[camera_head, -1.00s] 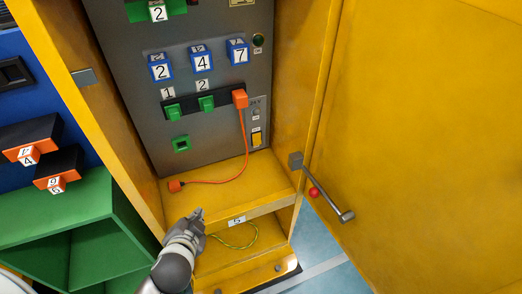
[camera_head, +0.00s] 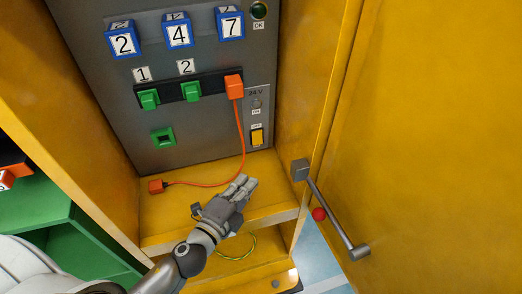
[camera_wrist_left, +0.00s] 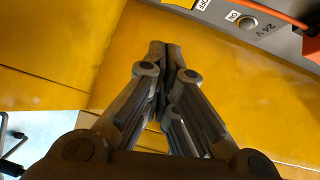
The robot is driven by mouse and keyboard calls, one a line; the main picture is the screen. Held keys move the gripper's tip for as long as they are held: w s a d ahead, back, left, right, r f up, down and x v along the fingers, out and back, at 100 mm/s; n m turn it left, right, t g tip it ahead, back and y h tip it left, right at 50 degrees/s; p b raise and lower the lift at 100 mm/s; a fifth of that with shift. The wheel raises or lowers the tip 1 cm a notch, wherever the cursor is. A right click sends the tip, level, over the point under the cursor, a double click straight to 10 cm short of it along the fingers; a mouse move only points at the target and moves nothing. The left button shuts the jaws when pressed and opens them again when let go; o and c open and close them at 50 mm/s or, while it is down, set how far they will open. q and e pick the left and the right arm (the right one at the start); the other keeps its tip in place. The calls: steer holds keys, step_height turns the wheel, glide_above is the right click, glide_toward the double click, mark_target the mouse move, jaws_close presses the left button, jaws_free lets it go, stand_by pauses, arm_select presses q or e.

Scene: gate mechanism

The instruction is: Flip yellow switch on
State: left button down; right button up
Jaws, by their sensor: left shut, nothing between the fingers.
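The yellow switch (camera_head: 257,138) is a small rocker at the lower right of the grey panel, below the 24 V label. I cannot tell its position for sure. My left gripper (camera_head: 246,182) is inside the cabinet, over the yellow shelf, below and slightly left of the switch and apart from it. Its fingers are shut and empty, which also shows in the left wrist view (camera_wrist_left: 165,45). My right gripper is not in view.
An orange plug (camera_head: 234,88) with an orange cable (camera_head: 243,130) hangs left of the switch; its other end (camera_head: 156,186) lies on the shelf (camera_head: 170,225). The open yellow door (camera_head: 440,140) with a metal handle bar (camera_head: 330,212) and red ball (camera_head: 319,214) stands at the right.

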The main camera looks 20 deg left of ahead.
mark_target(257, 137)
arm_select(q)
steer(key=shift+w, duration=0.25)
steer(key=p+x, duration=0.1)
steer(key=x, duration=0.8)
steer(key=shift+r+p, duration=0.15)
steer(key=shift+p, duration=0.25)
steer(key=w, duration=0.1)
steer(key=w+a, duration=0.1)
steer(key=w, duration=0.1)
steer(key=shift+a+f, duration=0.25)
steer(key=shift+f, duration=0.1)
steer(key=shift+w+a+f, duration=0.1)
steer(key=shift+w+a, duration=0.2)
steer(key=shift+w, duration=0.1)
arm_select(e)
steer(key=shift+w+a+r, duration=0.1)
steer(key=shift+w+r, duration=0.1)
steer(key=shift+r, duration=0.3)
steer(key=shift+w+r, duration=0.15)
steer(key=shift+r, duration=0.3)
